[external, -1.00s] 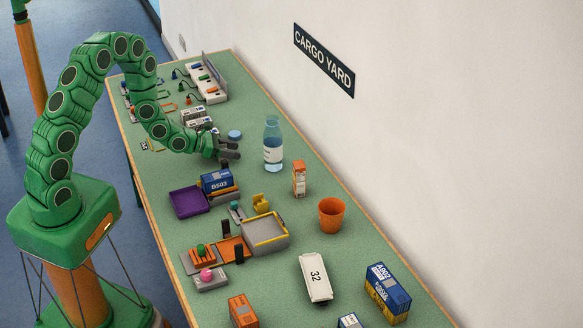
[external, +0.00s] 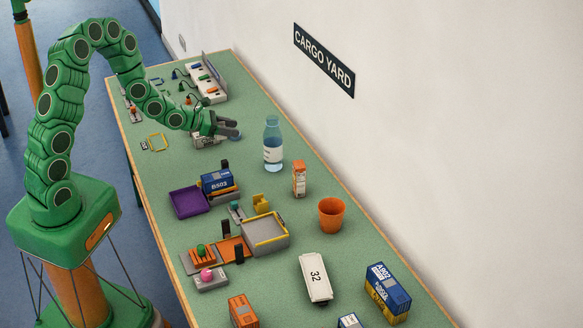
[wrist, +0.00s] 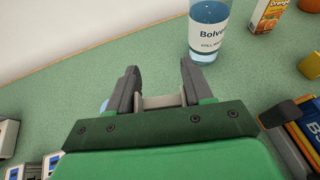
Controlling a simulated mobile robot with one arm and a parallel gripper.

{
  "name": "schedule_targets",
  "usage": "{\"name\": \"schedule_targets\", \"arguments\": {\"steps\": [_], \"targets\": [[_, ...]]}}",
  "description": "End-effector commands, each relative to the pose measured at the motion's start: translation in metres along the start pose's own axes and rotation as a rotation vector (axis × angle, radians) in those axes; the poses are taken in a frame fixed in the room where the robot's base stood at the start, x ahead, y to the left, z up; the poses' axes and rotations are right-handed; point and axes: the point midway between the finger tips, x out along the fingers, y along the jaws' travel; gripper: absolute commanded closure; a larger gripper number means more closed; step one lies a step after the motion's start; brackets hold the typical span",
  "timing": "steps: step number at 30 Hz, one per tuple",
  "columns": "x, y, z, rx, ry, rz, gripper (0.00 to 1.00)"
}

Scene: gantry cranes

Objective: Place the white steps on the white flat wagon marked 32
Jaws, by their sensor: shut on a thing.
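My gripper (external: 227,127) is above the far part of the table, left of the bottle. In the wrist view, my gripper (wrist: 160,84) has its two dark fingers apart, shut on a small pale piece that I take to be the white steps (wrist: 161,101). Only part of this piece shows between the fingers, and its stepped shape cannot be made out. In the external view I cannot pick it out at the gripper. The white flat wagon marked 32 (external: 317,291) stands on the near right part of the table, far from my gripper, with its top empty.
A water bottle (external: 272,145) stands right of my gripper. An orange juice carton (external: 299,180), an orange cup (external: 331,214) and a grey tray (external: 262,246) lie between gripper and wagon. Stacked blue and yellow containers (external: 388,290) stand right of the wagon, near the table edge.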

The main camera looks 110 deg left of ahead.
Motion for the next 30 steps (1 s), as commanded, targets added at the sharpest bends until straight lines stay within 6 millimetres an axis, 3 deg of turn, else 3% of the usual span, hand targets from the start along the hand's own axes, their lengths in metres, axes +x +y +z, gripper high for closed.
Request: {"name": "schedule_targets", "arguments": {"steps": [14,20,30], "targets": [[0.001,-0.008,0.009,0.004,0.000,-0.014,0.79],[0.017,-0.045,0.021,0.028,-0.001,-0.079,0.79],[0.045,-0.132,0.045,0.083,-0.004,-0.221,0.79]]}}
